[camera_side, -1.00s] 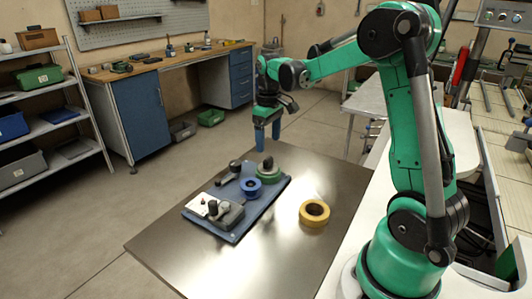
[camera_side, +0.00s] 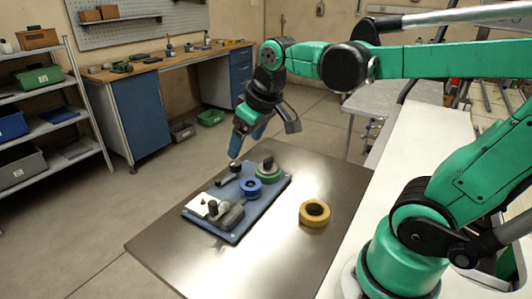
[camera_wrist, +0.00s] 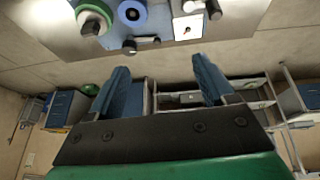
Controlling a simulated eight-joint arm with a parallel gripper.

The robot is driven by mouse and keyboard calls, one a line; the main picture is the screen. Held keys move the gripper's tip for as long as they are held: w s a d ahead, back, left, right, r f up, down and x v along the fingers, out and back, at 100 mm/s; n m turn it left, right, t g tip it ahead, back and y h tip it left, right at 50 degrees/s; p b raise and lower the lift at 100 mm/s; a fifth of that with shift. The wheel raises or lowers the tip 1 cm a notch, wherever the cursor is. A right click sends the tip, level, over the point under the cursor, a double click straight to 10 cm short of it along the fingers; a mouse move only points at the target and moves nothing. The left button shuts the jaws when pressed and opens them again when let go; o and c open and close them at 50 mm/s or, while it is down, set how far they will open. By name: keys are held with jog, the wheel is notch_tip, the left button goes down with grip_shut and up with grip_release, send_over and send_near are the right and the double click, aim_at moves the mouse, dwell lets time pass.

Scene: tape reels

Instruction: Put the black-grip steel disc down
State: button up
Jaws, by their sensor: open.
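The black-grip steel disc (camera_side: 268,162) appears to rest on the green reel (camera_side: 266,178) at the back right of the blue tray; its black grip (camera_wrist: 92,27) also shows at the upper left of the wrist view. The small size makes the exact contact hard to tell. My gripper (camera_side: 245,142) is tilted, open and empty, above and behind the tray and clear of the disc. In the wrist view its blue fingers (camera_wrist: 160,66) are spread with nothing between them.
The blue tray (camera_side: 240,232) also carries a blue reel (camera_side: 251,187), a grey holder (camera_side: 230,214), a white card (camera_side: 198,204) and small dark knobs. A yellow tape roll (camera_side: 314,213) lies to the right. The front of the table (camera_side: 180,250) is clear.

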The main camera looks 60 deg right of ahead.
jog(key=s+a+f+t, duration=0.2)
jog(key=s+a+f, duration=0.1)
jog(key=a, duration=0.1)
jog(key=shift+a+y, duration=0.3)
jog(key=shift+y, duration=0.1)
jog(key=shift+c, duration=0.3)
dwell(0.5)
